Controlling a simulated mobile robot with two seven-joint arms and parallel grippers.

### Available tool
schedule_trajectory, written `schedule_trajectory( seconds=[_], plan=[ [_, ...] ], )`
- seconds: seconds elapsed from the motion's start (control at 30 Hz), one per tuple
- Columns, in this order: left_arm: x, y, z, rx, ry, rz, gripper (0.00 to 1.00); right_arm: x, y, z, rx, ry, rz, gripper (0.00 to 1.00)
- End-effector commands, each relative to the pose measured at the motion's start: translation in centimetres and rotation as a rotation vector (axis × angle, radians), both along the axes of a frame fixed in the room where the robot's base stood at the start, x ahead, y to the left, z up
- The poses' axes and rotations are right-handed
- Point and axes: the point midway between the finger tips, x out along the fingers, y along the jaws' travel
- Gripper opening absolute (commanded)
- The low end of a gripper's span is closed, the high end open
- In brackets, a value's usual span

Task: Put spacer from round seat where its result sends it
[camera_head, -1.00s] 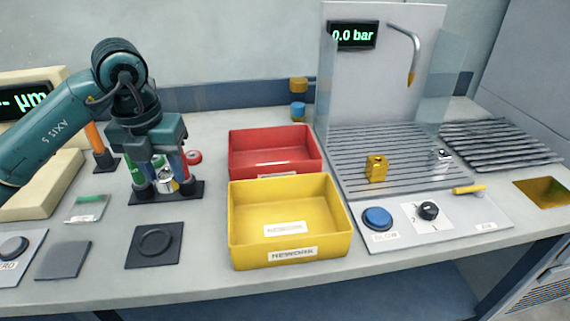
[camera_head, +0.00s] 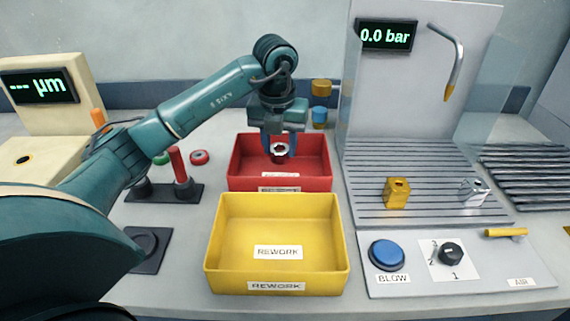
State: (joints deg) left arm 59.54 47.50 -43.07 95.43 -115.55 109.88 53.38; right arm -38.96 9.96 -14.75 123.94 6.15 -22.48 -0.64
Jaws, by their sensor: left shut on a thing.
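My left gripper (camera_head: 279,148) is shut on a small silver ring-like spacer (camera_head: 280,150), whose dark hole faces me. It holds the spacer over the red bin (camera_head: 240,172), near or just inside its opening; the exact height is hard to tell. The red bin's label is too blurred to read. The yellow bin (camera_head: 215,245) in front is labelled REWORK and looks empty apart from a label inside. A black plate with a round seat (camera_head: 146,243) is at the left, partly hidden by my arm, with nothing seen on it. My right gripper is not in view.
The gauge (camera_head: 40,87) reads "--- µm". A post rack (camera_head: 140,193) stands behind the round seat. The blow station at right has a 0.0 bar display (camera_head: 386,36), a gold block (camera_head: 397,193), a silver block (camera_head: 474,191), a blue button (camera_head: 387,255) and a knob (camera_head: 451,254).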

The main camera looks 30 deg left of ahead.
Motion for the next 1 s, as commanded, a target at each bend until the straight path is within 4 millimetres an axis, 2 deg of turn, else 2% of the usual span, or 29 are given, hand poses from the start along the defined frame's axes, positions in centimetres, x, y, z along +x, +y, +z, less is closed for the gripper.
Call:
schedule_trajectory(
  seconds=[0.23,0.43,0.8,0.83,1.0],
  plan=[
    [0.0,0.0,-2.1,0.0,-0.001,0.0,0.09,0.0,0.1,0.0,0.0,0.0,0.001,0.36],
    [0.0,0.0,-4.8,0.0,-0.001,-0.001,0.09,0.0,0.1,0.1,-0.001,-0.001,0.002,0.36],
    [0.0,0.0,-5.3,0.0,-0.002,-0.001,0.09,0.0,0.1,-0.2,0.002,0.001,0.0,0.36],
    [0.0,0.0,-5.3,0.0,-0.001,-0.001,0.41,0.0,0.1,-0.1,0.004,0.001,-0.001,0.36],
    [0.0,0.0,-5.2,0.0,-0.001,-0.001,0.54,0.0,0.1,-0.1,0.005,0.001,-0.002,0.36]
  ],
)
